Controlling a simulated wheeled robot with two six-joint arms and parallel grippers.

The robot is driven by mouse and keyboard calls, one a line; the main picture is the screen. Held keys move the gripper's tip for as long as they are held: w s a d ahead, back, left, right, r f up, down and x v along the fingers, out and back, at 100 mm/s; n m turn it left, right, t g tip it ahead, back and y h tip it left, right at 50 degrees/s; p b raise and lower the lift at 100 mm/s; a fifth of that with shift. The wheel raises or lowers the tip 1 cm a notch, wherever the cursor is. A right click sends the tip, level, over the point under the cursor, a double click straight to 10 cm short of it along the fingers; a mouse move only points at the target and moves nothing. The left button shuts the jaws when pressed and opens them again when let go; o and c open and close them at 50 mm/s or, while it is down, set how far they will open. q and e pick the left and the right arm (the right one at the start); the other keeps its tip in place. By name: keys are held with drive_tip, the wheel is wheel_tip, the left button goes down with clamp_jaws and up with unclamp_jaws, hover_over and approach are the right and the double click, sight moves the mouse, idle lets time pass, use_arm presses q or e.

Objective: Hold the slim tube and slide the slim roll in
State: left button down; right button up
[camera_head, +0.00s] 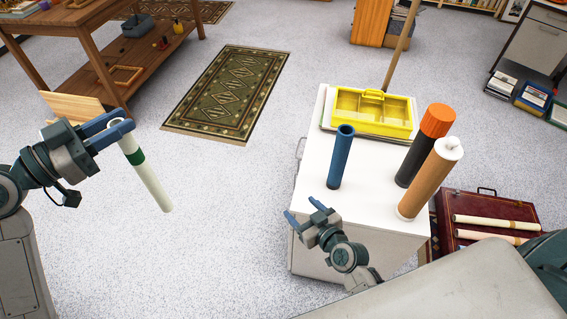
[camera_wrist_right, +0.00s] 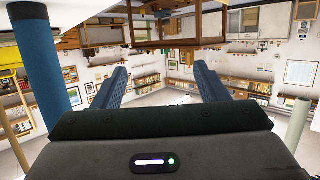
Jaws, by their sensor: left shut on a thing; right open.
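The slim roll (camera_head: 151,178), white with a green band, hangs tilted over the floor at the left. My left gripper (camera_head: 122,123) is shut on its upper end. The slim tube (camera_head: 341,158), blue and open at the top, stands upright on the white cabinet top. My right gripper (camera_head: 303,209) is open and empty, in front of the tube and a little left of it, not touching it. In the right wrist view the blue tube (camera_wrist_right: 42,70) is left of the open fingers, outside them. A pale cylinder at that view's right edge looks like the roll.
The white cabinet (camera_head: 316,172) also bears a dark tube with an orange cap (camera_head: 437,120), a brown tube with a white cap (camera_head: 430,178) and a yellow tray (camera_head: 373,112). A red case (camera_head: 487,207) with rolls lies to the right. The floor between the arms is clear.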

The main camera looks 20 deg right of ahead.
wheel_tip(320, 180, up, 8)
drive_tip(key=w+m+t+h, duration=0.1)
drive_tip(key=w+t, duration=0.1)
drive_tip(key=t, duration=0.1)
drive_tip(key=m+g+h, duration=0.2)
drive_tip(key=m+h, duration=0.6)
drive_tip(key=h, duration=0.4)
approach(341, 149)
wheel_tip(341, 149, down, 4)
drive_tip(key=w+d, duration=0.1)
drive_tip(key=w, duration=0.1)
use_arm(q)
drive_tip(key=r+g, duration=0.1)
drive_tip(key=s+r+m+g, duration=0.1)
drive_tip(key=s+r+m+h, duration=0.1)
drive_tip(key=shift+a+r+g, duration=0.3)
drive_tip(key=shift+g, duration=0.1)
use_arm(e)
drive_tip(key=x, duration=1.2)
drive_tip(key=shift+s+d+f, duration=0.2)
drive_tip(key=c, duration=1.2)
